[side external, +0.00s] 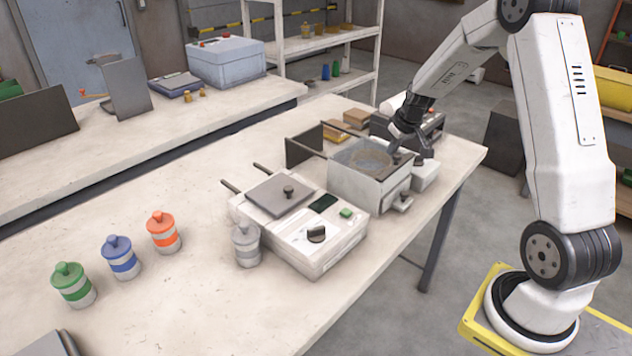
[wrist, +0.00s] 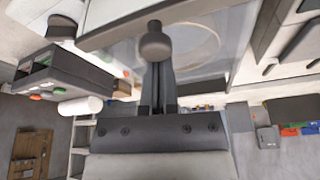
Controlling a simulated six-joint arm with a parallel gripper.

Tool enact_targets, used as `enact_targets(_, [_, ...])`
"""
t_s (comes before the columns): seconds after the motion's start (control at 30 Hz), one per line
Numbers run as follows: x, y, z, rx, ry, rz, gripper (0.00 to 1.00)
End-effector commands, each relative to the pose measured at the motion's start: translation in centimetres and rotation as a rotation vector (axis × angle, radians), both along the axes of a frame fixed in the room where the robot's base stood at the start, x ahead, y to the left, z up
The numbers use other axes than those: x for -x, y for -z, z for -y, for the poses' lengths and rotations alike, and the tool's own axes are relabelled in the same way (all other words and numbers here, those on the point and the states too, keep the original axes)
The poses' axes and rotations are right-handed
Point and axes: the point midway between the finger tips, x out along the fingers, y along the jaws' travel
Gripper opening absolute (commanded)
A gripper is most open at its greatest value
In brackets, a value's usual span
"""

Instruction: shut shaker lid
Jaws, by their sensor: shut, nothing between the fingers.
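The shaker (side external: 368,190) is a pale grey box with a round sieve ring visible in its top, on the bench in the side external view. Its ring also shows in the wrist view (wrist: 207,45). I cannot tell whether a clear pane covers the ring. A dark upright panel (side external: 303,146) stands at the shaker's left, by two rods. My gripper (side external: 399,150) is low at the shaker's right rear edge. In the wrist view its fingers (wrist: 158,75) are shut and empty, close to a grey round-ended knob (wrist: 155,42); contact is unclear.
A bagging scale (side external: 310,235) with a knobbed plate stands in front of the shaker. A grey jar (side external: 246,244) is beside it. Green (side external: 73,284), blue (side external: 121,257) and orange (side external: 163,232) jars stand left. A dark machine (side external: 430,128) is behind my gripper. The bench's left middle is clear.

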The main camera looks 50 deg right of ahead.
Motion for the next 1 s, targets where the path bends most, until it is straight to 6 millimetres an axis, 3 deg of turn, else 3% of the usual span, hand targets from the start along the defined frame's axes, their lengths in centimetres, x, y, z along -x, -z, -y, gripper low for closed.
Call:
enact_targets(0.27, [-0.2,0.4,0.0,-0.009,-0.001,-0.014,0.00])
enact_targets(0.73, [-3.9,0.2,1.0,-0.001,-0.001,-0.003,0.00])
enact_targets(1.0, [-3.0,-2.7,0.8,0.001,0.000,0.002,0.00])
